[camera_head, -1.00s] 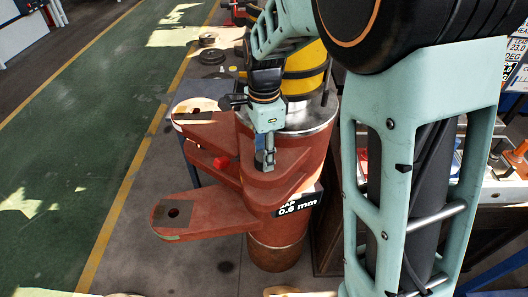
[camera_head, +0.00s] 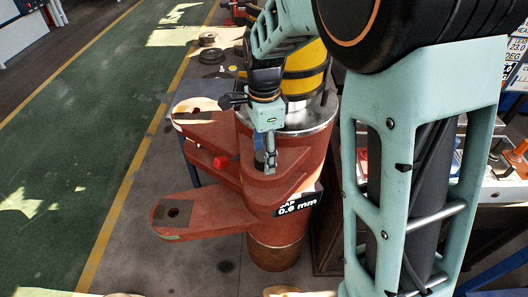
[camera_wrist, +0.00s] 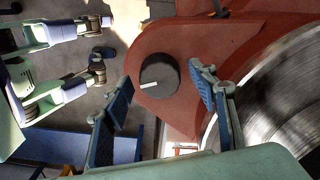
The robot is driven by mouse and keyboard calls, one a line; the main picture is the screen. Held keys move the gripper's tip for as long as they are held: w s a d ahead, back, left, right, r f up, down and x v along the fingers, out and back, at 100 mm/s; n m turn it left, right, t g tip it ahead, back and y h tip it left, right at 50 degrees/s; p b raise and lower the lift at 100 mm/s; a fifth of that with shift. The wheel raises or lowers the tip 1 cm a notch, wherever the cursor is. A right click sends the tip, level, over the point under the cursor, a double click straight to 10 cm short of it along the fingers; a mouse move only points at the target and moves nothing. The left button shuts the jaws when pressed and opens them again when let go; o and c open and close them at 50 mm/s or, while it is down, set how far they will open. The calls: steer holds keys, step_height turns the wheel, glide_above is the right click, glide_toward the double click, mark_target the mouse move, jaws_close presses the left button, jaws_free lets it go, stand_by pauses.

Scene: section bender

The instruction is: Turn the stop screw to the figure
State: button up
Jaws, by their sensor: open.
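The stop screw's round dark grey head (camera_wrist: 160,75) shows in the wrist view on a red-brown arm of the bender. A short white pointer line on it points to the lower left. My gripper (camera_wrist: 164,80) is open, with one blue-padded finger on each side of the head and visible gaps between. In the head view my gripper (camera_head: 268,158) points down at the red bender arm (camera_head: 285,165), and the screw is mostly hidden behind it. A black sign (camera_head: 298,203) on the bender reads 0.6 mm.
A lower red arm with a hole (camera_head: 195,213) sticks out to the left. A board (camera_head: 515,50) at the right edge seems to read 23.0 DEG. The green floor lane (camera_head: 85,130) is clear.

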step_height(320, 180, up, 12)
stand_by(0.4)
